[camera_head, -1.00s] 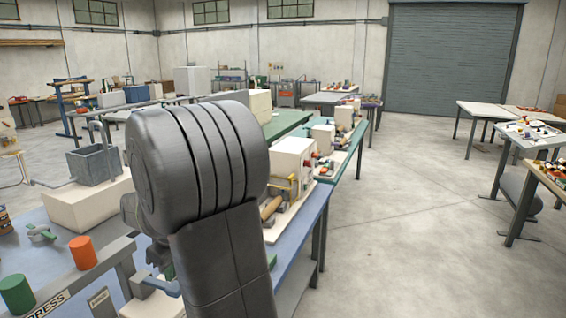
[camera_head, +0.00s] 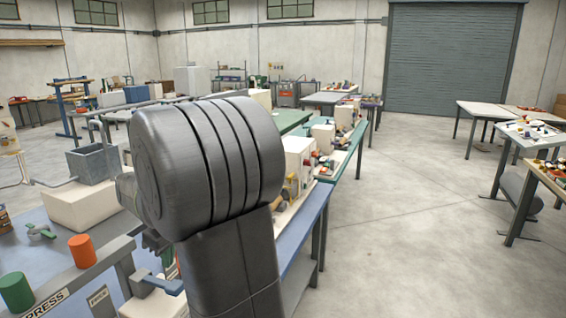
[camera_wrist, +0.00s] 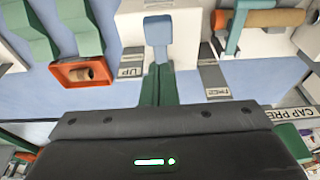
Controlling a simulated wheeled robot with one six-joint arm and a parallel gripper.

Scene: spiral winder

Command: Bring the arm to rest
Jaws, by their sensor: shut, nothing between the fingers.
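My gripper (camera_wrist: 158,70) shows in the wrist view as two narrow dark green fingers, side by side and shut, with nothing seen between them. They extend from the dark gripper body across the bottom of that view. A light blue lever (camera_wrist: 158,30) appears just beyond the fingertips; I cannot tell whether they touch.
An orange-red tray (camera_wrist: 62,76) and labels reading UP (camera_wrist: 131,62) and FREE (camera_wrist: 216,80) are near the gripper. Orange (camera_head: 82,251) and green (camera_head: 16,292) cylinders stand on the bench. A cream block (camera_head: 90,202) is behind them. Open floor (camera_head: 400,240) lies to the right.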

